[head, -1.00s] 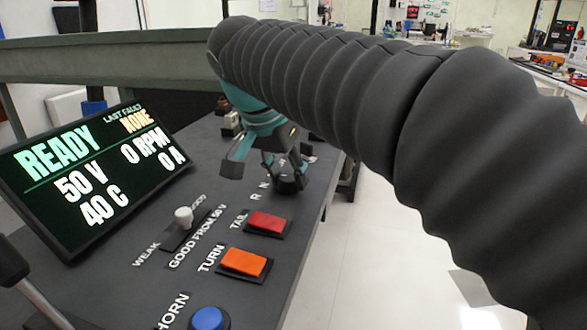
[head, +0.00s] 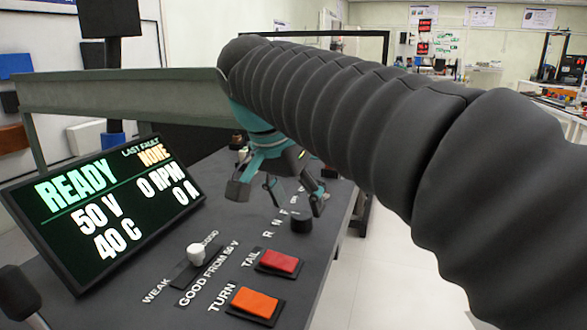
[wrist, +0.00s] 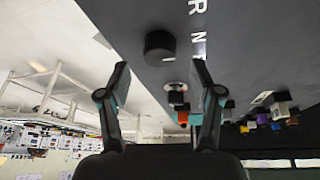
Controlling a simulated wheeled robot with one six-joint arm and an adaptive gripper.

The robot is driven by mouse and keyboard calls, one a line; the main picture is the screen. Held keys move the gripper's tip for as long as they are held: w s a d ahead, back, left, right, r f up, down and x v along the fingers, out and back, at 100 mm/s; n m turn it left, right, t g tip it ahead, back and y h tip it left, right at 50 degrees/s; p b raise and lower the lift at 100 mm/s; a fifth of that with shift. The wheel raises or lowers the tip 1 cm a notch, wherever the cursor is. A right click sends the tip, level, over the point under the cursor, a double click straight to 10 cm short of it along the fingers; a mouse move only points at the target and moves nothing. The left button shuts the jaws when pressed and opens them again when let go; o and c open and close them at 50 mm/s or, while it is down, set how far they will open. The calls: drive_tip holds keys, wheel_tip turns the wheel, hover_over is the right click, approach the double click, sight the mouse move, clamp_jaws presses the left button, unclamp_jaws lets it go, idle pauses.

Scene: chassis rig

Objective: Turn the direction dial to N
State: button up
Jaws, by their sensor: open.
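The direction dial (head: 301,223) is a short black round knob on the dark sloping panel, beside a row of white letters starting R, N (head: 275,226). Which letter it points to cannot be made out. In the wrist view the dial (wrist: 160,46) lies beyond the fingertips, with the R and N letters (wrist: 197,20) to its right. My gripper (head: 278,196) is open and empty. It hangs just above and behind the dial, apart from it. In the wrist view the open fingers (wrist: 160,74) stand wide, with the dial roughly centred ahead of the gap.
A red TAIL button (head: 279,262), an orange TURN button (head: 254,302) and a white-knobbed slider (head: 196,252) are in front of the dial. A screen (head: 105,208) reading READY stands left. A green-grey rail (head: 120,100) runs behind. Several coloured controls show beyond in the wrist view.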

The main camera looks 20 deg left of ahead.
drive_tip(key=v, duration=0.9)
drive_tip(key=shift+d+f, duration=0.1)
drive_tip(key=shift+d, duration=0.05)
drive_tip(key=d+f+n+y, duration=0.1)
drive_tip(key=d+f, duration=0.4)
drive_tip(key=d, duration=0.4)
drive_tip(key=d+f+n, duration=0.1)
drive_tip(key=d+f, duration=0.4)
drive_tip(key=d, duration=0.4)
drive_tip(key=s+d+f, duration=0.5)
drive_tip(key=f, duration=0.3)
drive_tip(key=s+d+f+n+t+y, duration=0.1)
drive_tip(key=s+d+f, duration=0.5)
drive_tip(key=f, duration=0.3)
drive_tip(key=shift+d+f, duration=0.2)
drive_tip(key=shift+f, duration=0.1)
